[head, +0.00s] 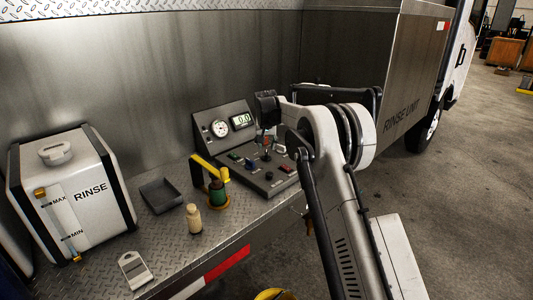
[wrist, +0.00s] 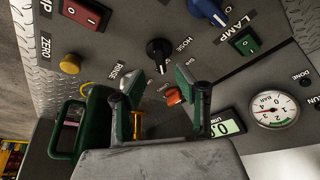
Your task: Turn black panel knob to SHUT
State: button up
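The black panel knob (wrist: 160,50) is round with a pale pointer mark toward the bottom of the wrist view. Lettering beside it reads HOSE; a smaller word near it, starting with S, is hard to read. My gripper (wrist: 157,78) is open, with its two fingers spread apart below the knob in the wrist view. In the head view the black knob (head: 267,156) stands upright on the sloped panel, close under my arm's end. The fingers are hard to make out there.
Close around the knob are a blue knob (wrist: 207,10), a green switch (wrist: 245,40), a red switch (wrist: 86,12), a yellow button (wrist: 70,63) and an orange-red part (wrist: 175,96). A pressure gauge (wrist: 273,110) sits at right.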

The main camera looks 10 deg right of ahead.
aim_at(266, 153)
jog(key=x, duration=0.5)
jog(key=shift+w+f, duration=0.15)
jog(key=shift+f, duration=0.2)
grip_shut()
